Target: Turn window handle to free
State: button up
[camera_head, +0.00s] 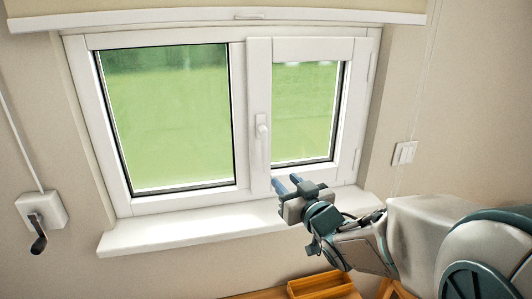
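The white window handle (262,127) is on the upright frame strip between the two panes, at the left edge of the right sash (313,48). It looks upright, with its lever apparently hanging down, but it is small and white on white. The right sash looks shut. My gripper (287,182) is below and a little right of the handle, in front of the lower window frame just above the sill. Its two fingers are apart with nothing between them. It is not touching the handle.
The white sill (180,232) juts out below the window. A crank box (40,212) hangs on the left wall and a switch (404,153) sits on the right wall. A wooden tray (320,284) lies below the sill. A blind (200,16) crosses the top.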

aim_at(266, 160)
jog(key=p+x, duration=0.2)
jog(key=x, duration=1.1)
jog(key=shift+w+a, duration=0.1)
grip_shut()
